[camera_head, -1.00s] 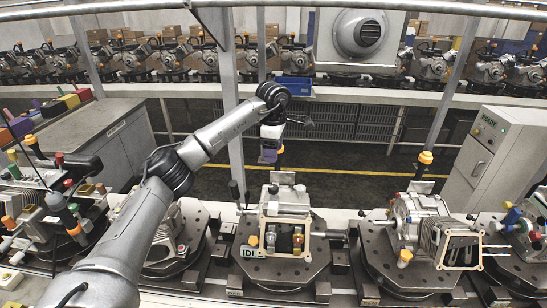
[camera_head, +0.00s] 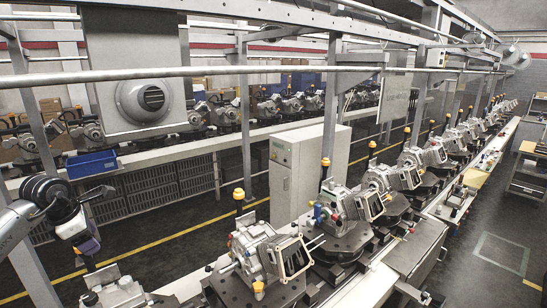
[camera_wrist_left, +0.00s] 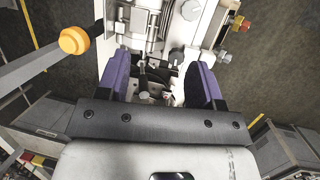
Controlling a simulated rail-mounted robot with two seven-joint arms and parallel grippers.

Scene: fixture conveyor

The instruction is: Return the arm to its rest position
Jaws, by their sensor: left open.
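My left arm (camera_head: 14,226) comes in at the left edge of the head view, grey with black joints. My left gripper (camera_head: 88,247) hangs at its end with purple fingers, above the near conveyor line. In the left wrist view the two purple fingers of the gripper (camera_wrist_left: 163,84) stand apart, with nothing held between them. Below and beyond them is a light metal fixture (camera_wrist_left: 150,25) with a dark gap. My right gripper is not in view.
Engine-like castings (camera_head: 268,250) on dark fixtures line the near conveyor, with orange-capped posts (camera_head: 239,194). A grey cabinet (camera_head: 308,162) stands behind them. A blue bin (camera_head: 92,163) sits on the back line. An orange knob (camera_wrist_left: 74,40) is close by in the wrist view. Open floor lies at right.

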